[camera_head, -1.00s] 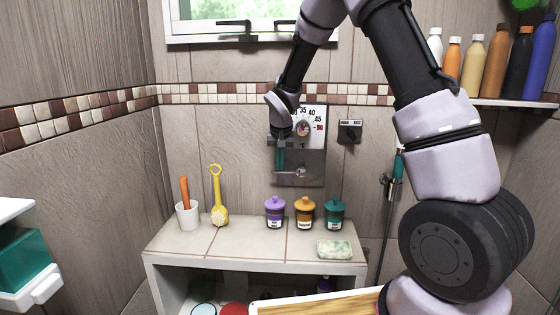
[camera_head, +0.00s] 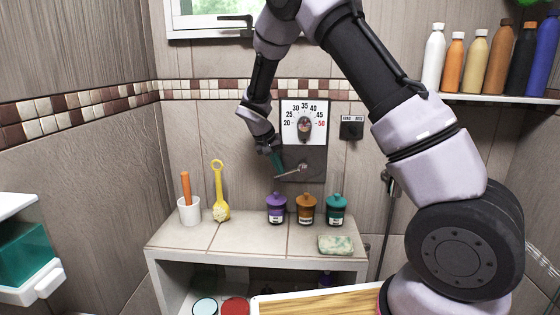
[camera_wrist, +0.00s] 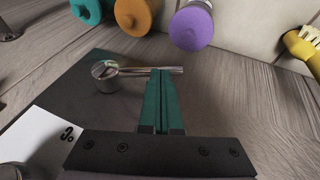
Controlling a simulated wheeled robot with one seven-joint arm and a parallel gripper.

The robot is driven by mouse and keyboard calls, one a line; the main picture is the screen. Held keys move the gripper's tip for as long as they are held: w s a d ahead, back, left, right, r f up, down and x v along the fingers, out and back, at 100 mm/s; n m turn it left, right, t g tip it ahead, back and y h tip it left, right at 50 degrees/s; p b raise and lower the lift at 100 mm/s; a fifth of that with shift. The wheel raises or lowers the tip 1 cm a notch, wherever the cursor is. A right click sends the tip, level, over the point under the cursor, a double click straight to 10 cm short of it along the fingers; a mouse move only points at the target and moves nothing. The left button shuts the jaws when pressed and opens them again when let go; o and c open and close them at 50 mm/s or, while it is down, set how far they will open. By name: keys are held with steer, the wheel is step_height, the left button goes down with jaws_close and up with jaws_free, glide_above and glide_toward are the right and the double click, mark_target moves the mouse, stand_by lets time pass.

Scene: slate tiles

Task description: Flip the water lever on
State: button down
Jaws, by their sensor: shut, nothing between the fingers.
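The water lever (camera_head: 291,172) is a short metal handle on the dark lower part of the wall panel. Its round pivot is at the right, and the handle points left and slightly down. In the wrist view the lever (camera_wrist: 130,71) runs from its round pivot to the right. My gripper (camera_head: 279,173) has green fingers, pressed together and empty, coming from the upper left. In the wrist view my gripper's fingertips (camera_wrist: 161,72) are at the handle's outer part and overlap it; whether they touch cannot be told.
A white temperature dial (camera_head: 304,121) sits above the lever. A small switch box (camera_head: 352,129) is at its right. Purple (camera_head: 276,210), orange (camera_head: 306,211) and teal (camera_head: 336,211) jars stand on the tiled ledge (camera_head: 250,237) below. Bottles line a shelf (camera_head: 500,100) at right.

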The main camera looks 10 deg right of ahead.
step_height(320, 180, down, 3)
steer(key=h, duration=0.3)
steer(key=shift+r+n+g+h, duration=0.1)
steer(key=shift+n+g+h, duration=0.2)
steer(key=shift+d+f+h, duration=0.35)
steer(key=shift+f+h, duration=0.4)
steer(key=shift+h, duration=0.25)
steer(key=shift+s+d+f+n+h, duration=0.1)
steer(key=shift+d+f+n+h, duration=0.2)
steer(key=shift+h, duration=0.2)
steer(key=shift+d+f, duration=0.1)
steer(key=shift+f, duration=0.2)
steer(key=shift+s+d+f, duration=0.1)
